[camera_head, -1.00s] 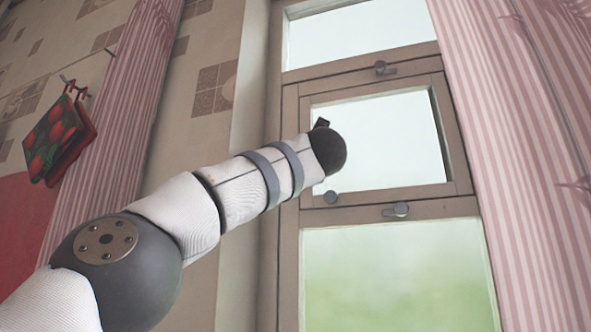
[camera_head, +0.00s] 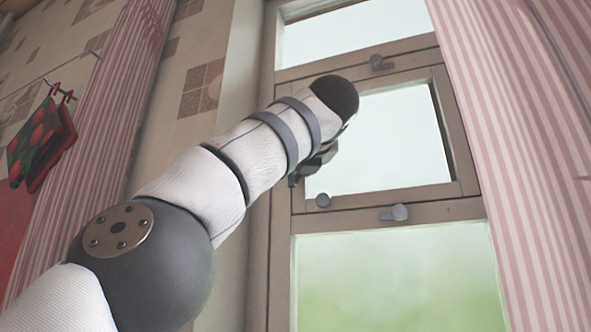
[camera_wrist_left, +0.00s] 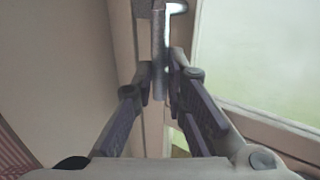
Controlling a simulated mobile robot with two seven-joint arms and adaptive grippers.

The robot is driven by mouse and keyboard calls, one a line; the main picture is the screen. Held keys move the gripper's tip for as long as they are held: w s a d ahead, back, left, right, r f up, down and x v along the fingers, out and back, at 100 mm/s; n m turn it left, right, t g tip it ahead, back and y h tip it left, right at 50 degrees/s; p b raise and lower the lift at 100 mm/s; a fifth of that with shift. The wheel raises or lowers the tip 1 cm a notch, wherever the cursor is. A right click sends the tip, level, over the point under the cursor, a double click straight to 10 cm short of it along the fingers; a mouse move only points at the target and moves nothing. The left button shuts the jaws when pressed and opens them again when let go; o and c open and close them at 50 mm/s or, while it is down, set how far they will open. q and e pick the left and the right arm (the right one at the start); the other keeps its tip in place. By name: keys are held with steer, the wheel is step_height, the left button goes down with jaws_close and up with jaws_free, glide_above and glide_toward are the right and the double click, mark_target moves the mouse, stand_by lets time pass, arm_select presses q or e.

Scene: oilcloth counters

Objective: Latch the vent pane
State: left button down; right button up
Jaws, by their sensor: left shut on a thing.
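The vent pane (camera_head: 395,145) is the small framed pane in the middle of the window. I cannot tell whether it sits flush in its frame. My left gripper (camera_head: 310,165) is at the left side of this pane, partly hidden behind my own wrist in the head view. In the left wrist view, its fingers (camera_wrist_left: 160,75) are shut on a grey metal latch handle (camera_wrist_left: 159,45), which runs upright between the fingertips. The handle is hidden in the head view. My right gripper is not in view.
Grey catches sit on the bars above (camera_head: 380,62) and below (camera_head: 397,212) the pane. Striped curtains hang left (camera_head: 95,140) and right (camera_head: 520,150). Red and green pot holders (camera_head: 40,140) hang at far left.

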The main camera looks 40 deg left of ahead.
arm_select(q)
steer(key=c, duration=1.6)
jaws_free()
steer(key=v, duration=1.2)
